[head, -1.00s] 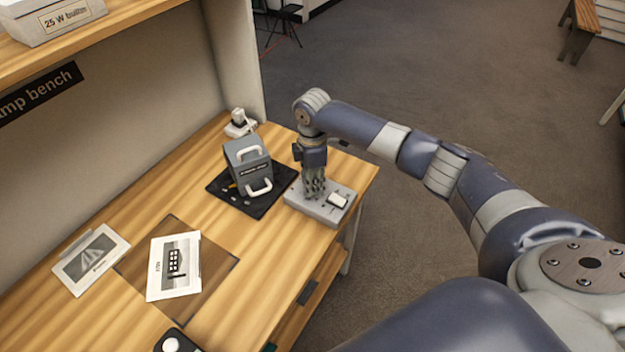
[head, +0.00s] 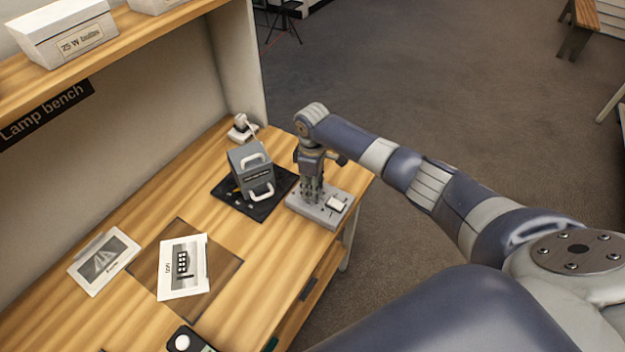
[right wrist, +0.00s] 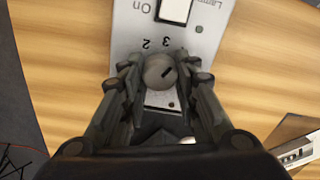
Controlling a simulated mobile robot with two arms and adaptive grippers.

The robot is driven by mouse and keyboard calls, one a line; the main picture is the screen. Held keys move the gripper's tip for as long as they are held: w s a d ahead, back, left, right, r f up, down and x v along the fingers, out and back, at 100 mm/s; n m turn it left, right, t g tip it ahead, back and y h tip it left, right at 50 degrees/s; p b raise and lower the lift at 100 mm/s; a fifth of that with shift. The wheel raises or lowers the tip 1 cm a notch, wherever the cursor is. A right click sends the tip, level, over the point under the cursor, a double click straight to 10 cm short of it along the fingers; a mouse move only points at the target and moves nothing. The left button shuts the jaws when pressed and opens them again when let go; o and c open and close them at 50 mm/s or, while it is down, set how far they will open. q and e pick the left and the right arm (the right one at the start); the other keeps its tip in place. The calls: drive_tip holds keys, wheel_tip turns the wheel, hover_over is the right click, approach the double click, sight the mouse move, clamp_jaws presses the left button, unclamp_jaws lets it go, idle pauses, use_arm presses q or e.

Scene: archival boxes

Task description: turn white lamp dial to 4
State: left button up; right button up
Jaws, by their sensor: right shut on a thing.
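A light grey control box (head: 326,216) stands at the right end of the wooden bench, with a white rocker switch (head: 337,204) on it. In the right wrist view the box (right wrist: 126,28) shows the word "On" and the digits 2 and 3, turned over. My right gripper (head: 313,198) points down onto the box. In the right wrist view, its fingers close on both sides of a round grey dial (right wrist: 158,72) with a dark pointer line. The digit 4 cannot be made out, and the fingers hide part of the scale. My left gripper is out of view.
A grey box with white handles (head: 252,172) stands on a black mat (head: 228,197), left of the control box. A white lamp-like item (head: 241,129) is behind. Printed cards (head: 183,265) lie on the left. The bench's right edge is close to the control box.

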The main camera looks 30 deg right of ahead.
drive_tip(key=shift+m+p, duration=0.65)
drive_tip(key=shift+m, duration=0.35)
drive_tip(key=o, duration=1.1)
drive_tip(key=shift+r, duration=0.25)
wheel_tip(320, 180, up, 12)
drive_tip(key=shift+f, duration=0.25)
